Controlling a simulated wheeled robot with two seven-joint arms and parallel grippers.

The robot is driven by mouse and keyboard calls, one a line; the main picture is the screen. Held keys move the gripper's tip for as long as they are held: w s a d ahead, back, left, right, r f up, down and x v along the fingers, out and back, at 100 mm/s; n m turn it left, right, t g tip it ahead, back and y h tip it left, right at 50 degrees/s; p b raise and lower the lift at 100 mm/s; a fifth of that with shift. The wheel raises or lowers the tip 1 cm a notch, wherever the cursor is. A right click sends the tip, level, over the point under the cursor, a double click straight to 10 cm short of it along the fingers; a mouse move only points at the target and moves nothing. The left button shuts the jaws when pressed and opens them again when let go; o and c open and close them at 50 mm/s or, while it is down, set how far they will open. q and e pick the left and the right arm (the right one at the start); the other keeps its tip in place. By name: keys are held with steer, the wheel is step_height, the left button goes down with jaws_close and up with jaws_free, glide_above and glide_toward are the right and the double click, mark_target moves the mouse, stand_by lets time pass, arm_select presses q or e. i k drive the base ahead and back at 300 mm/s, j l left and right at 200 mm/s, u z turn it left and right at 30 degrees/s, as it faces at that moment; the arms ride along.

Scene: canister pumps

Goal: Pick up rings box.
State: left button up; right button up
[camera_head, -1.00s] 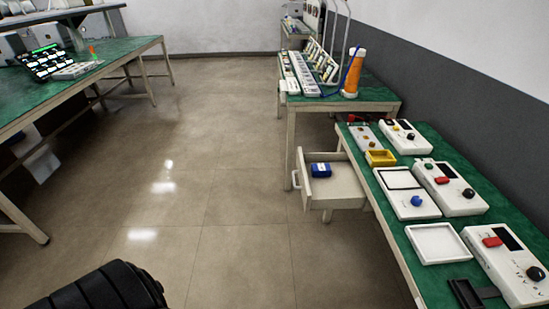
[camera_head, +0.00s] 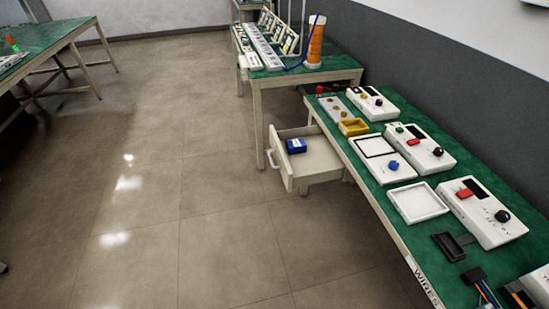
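No label reading "rings" is legible, so I cannot tell which container is the rings box. A small blue box (camera_head: 296,146) lies inside an open drawer (camera_head: 312,165) under the right-hand green table. A small yellow open box (camera_head: 353,127) sits on that table near its far end. A white open tray (camera_head: 417,202) and a black tray (camera_head: 447,246) lie nearer along its left edge. Neither of my grippers is in view.
The green table (camera_head: 375,176) runs along the right wall and carries several white devices with knobs. A farther table (camera_head: 300,75) holds an orange cylinder (camera_head: 315,42). Another table (camera_head: 40,42) stands at far left. The tiled floor (camera_head: 170,200) between is clear.

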mark_target(297, 146)
steer(key=z, duration=0.85)
steer(key=j+z, duration=1.05)
steer(key=z, duration=0.15)
steer(key=k+j+z, duration=0.1)
steer(key=j+z, duration=0.3)
steer(key=k+j+z, duration=0.1)
steer(key=z, duration=0.3)
steer(key=j, duration=0.1)
